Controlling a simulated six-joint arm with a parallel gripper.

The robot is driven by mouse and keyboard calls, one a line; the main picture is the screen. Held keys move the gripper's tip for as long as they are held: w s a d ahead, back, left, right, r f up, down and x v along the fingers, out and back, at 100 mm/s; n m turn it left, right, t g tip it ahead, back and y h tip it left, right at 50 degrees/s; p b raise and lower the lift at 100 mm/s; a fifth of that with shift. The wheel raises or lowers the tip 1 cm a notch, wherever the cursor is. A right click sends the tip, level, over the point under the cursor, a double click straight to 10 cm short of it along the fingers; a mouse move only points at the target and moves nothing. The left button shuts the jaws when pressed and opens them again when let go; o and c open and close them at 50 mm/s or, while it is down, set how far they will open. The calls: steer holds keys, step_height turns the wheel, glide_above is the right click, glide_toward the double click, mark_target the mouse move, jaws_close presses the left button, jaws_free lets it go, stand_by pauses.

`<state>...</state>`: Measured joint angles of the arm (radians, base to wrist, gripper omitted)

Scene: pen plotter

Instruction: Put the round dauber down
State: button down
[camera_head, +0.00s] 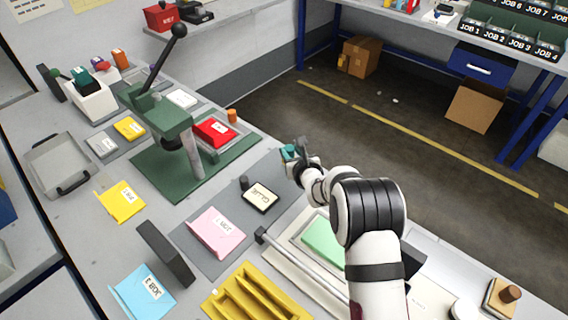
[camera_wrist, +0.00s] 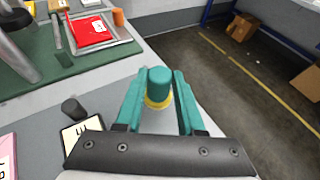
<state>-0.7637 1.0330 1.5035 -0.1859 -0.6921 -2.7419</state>
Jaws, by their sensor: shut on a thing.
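My gripper (camera_head: 291,152) is shut on the round dauber (camera_wrist: 158,84), a teal cylinder with a yellow lower end. In the wrist view my gripper's teal fingers (camera_wrist: 158,98) stand on both sides of it.
The glue pad (camera_head: 261,197) and a short black cylinder (camera_head: 244,183) are on a grey mat (camera_head: 192,240). A green press (camera_head: 165,125) with a red packet (camera_head: 215,131) stands behind. Pink (camera_head: 218,233) and yellow (camera_head: 121,202) folders lie nearby.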

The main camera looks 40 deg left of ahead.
steer(key=shift+s+a+f, duration=0.2)
steer(key=shift+a+f, duration=0.3)
steer(key=shift+s+a+f, duration=0.15)
steer(key=shift+a+f, duration=0.3)
steer(key=shift+a, duration=0.05)
steer(key=shift+f, duration=1.7)
steer(key=shift+f, duration=0.1)
steer(key=c, duration=0.5)
jaws_free()
